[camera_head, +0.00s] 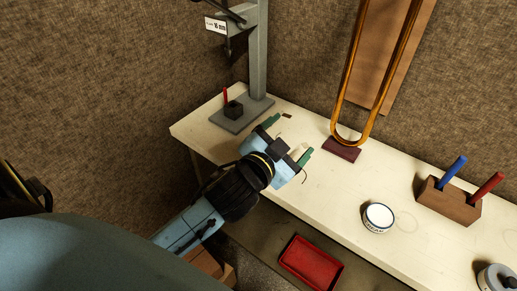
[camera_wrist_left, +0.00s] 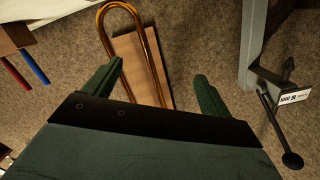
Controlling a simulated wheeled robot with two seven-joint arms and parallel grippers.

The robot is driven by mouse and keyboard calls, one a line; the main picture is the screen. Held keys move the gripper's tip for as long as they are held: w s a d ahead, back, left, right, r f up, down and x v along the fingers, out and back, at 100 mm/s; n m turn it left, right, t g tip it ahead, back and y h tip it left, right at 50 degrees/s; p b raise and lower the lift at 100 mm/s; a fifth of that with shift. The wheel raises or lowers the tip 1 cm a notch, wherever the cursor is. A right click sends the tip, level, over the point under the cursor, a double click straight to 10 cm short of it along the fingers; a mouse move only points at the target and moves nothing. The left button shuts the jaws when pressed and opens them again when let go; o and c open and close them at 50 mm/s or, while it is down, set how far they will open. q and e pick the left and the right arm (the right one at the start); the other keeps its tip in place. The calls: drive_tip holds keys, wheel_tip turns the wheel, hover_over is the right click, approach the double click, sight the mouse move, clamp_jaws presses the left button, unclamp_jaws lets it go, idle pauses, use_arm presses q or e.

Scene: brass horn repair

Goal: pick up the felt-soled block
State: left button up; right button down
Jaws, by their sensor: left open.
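My left gripper (camera_head: 289,138) reaches in over the back left part of the bench in the head view. Its green fingers are spread with nothing between them. In the left wrist view the gripper (camera_wrist_left: 158,70) also stands open. A dark red block (camera_head: 341,149) lies on the bench under the bend of the brass slide, right of the gripper. A small dark block (camera_head: 234,108) sits on the grey stand's base, left of the gripper. No felt sole shows on either, so I cannot tell which is the felt-soled block. My right gripper is not in view.
The brass slide (camera_head: 350,90) stands upright by a brown board (camera_head: 408,40). The grey stand (camera_head: 257,50) rises at the left. A round white-topped tin (camera_head: 379,217) and a wooden pen holder (camera_head: 446,201) are at the right. A red tray (camera_head: 311,263) lies below the bench.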

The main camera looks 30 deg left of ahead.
use_arm(q)
drive_tip(key=w+d+r+m+t+h, duration=0.3)
drive_tip(key=d+r+m+h, duration=0.5)
drive_tip(key=r+m+h, duration=0.3)
drive_tip(key=s+d+m+g+h, duration=0.4)
drive_tip(key=d+m+g+h, duration=0.4)
drive_tip(key=m+g, duration=0.9)
drive_tip(key=w+a+f+m+g+y, duration=0.25)
drive_tip(key=a+f+m+y, duration=0.25)
drive_tip(key=a+f+y, duration=0.6)
drive_tip(key=w+a+r+n+y, duration=0.15)
drive_tip(key=a+y, duration=0.25)
drive_tip(key=a, duration=0.4)
drive_tip(key=a+r+n+y, duration=0.15)
drive_tip(key=a+y, duration=0.25)
drive_tip(key=a, duration=0.4)
drive_tip(key=shift+m+y, duration=0.3)
drive_tip(key=shift+m, duration=0.1)
drive_tip(key=f, duration=0.6)
drive_tip(key=shift+w+d+f, duration=0.1)
drive_tip(key=shift+w+f, duration=0.1)
drive_tip(key=shift+w+d+f, duration=0.1)
drive_tip(key=shift+d+f, duration=0.1)
drive_tip(key=shift+f, duration=1.35)
drive_tip(key=shift+w+d+f, duration=0.1)
drive_tip(key=shift+d+f, duration=0.05)
drive_tip(key=shift+f, duration=1.4)
